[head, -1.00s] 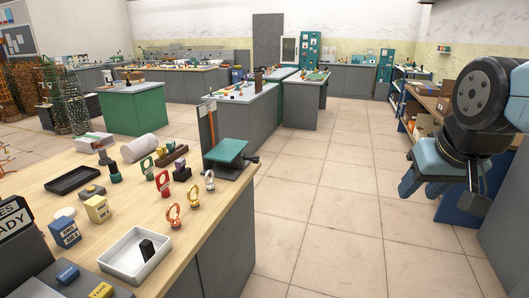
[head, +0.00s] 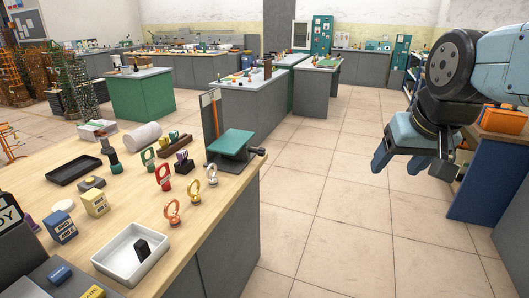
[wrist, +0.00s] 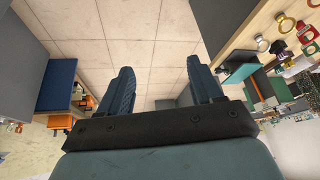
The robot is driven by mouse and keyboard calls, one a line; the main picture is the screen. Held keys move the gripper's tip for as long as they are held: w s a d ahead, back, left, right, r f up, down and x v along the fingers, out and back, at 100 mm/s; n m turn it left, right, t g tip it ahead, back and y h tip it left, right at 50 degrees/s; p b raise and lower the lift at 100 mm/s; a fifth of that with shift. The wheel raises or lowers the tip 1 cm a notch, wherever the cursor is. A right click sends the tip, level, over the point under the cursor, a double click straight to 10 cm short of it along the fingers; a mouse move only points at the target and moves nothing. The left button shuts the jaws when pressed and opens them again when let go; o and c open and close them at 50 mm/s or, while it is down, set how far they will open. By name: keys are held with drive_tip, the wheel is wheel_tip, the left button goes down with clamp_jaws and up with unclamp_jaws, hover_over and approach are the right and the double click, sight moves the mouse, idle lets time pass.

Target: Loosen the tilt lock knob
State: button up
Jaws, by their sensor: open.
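A tilting stand with a teal plate (head: 236,143) stands at the right edge of the wooden bench, with an upright grey panel behind it. A small dark knob (head: 262,152) sticks out at its right side; it is too small to read its setting. The teal plate also shows upside down at the right of the wrist view (wrist: 238,74). My gripper (head: 398,160) hangs over the floor aisle, well to the right of the stand and apart from it. Its two blue fingers are spread with nothing between them, as the wrist view also shows (wrist: 162,88).
The wooden bench (head: 120,195) holds a white tray (head: 104,258), a black tray (head: 73,169), ring-topped pieces and small boxes. A blue cabinet (head: 487,185) with an orange bin (head: 503,120) stands at the right. The tiled floor (head: 345,215) between is clear.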

drive_tip(key=shift+o, duration=0.2)
drive_tip(key=w+a+f+m+g+y, duration=0.1)
drive_tip(key=w+a, duration=0.3)
drive_tip(key=w, duration=0.4)
drive_tip(key=w+a+f+m+g+y, duration=0.2)
drive_tip(key=w+a+m+y, duration=0.1)
drive_tip(key=w, duration=0.4)
drive_tip(key=shift+w+a+m+g, duration=0.3)
drive_tip(key=shift+w+a+m, duration=0.15)
drive_tip(key=shift+a, duration=0.5)
drive_tip(key=w+a+f+m+g+y, duration=0.1)
drive_tip(key=w+a+f+m+y, duration=0.25)
drive_tip(key=w, duration=0.45)
drive_tip(key=w+a+f+m+y, duration=0.2)
drive_tip(key=w+f, duration=0.2)
drive_tip(key=w, duration=0.3)
drive_tip(key=m+t+y, duration=0.5)
drive_tip(key=m+y, duration=0.2)
drive_tip(key=m, duration=0.7)
approach(263, 152)
drive_tip(key=x, duration=0.3)
drive_tip(key=w+x, duration=0.1)
drive_tip(key=x, duration=0.3)
drive_tip(key=f+x, duration=0.1)
drive_tip(key=x, duration=0.2)
drive_tip(key=shift+w+a, duration=0.1)
drive_tip(key=shift+w, duration=0.25)
drive_tip(key=shift+c, duration=0.4)
